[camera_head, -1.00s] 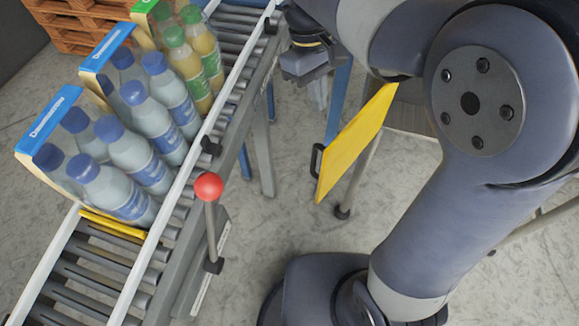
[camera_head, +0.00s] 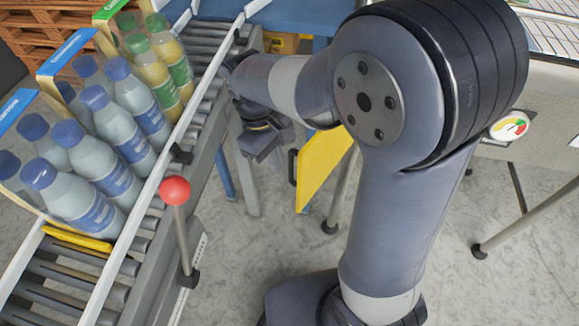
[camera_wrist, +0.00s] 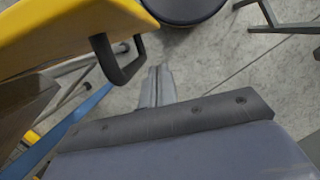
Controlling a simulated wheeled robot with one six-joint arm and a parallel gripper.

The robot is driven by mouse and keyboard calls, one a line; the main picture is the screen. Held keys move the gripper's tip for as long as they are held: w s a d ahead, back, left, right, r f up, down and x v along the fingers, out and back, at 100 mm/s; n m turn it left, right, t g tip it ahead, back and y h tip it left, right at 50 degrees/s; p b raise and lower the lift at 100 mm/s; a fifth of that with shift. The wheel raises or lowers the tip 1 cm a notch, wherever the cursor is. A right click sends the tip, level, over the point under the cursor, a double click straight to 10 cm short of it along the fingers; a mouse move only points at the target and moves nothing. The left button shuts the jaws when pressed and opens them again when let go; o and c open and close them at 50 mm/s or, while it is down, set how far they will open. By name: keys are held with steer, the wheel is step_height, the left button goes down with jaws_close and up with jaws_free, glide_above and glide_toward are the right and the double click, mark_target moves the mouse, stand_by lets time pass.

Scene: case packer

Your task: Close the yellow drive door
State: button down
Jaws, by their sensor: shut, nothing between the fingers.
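The yellow drive door (camera_head: 325,165) stands swung out, open, beside the conveyor, with my arm covering its upper part in the head view. Its black handle (camera_head: 293,167) is on its left edge. In the wrist view the door (camera_wrist: 65,28) fills the upper left and the handle (camera_wrist: 120,65) hangs from its edge. My gripper (camera_wrist: 158,85) is shut and empty, just right of the handle in that view, with a gap visible between them. In the head view my gripper (camera_head: 268,155) is left of the door, between it and the conveyor. Contact with the door is not visible.
A roller conveyor (camera_head: 120,285) with bottle packs runs along the left. A red-knobbed lever (camera_head: 174,190) rises from its near side. A blue frame (camera_head: 300,18) is behind my arm. A gauge (camera_head: 509,126) is at the right. Floor in front of the door is clear.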

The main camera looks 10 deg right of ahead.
steer(key=shift+s+d+r, duration=0.15)
steer(key=shift+s+d, duration=0.5)
steer(key=shift+d, duration=0.05)
steer(key=shift+s+d+r, duration=0.1)
steer(key=shift+s+d, duration=0.55)
steer(key=shift+s+d, duration=0.1)
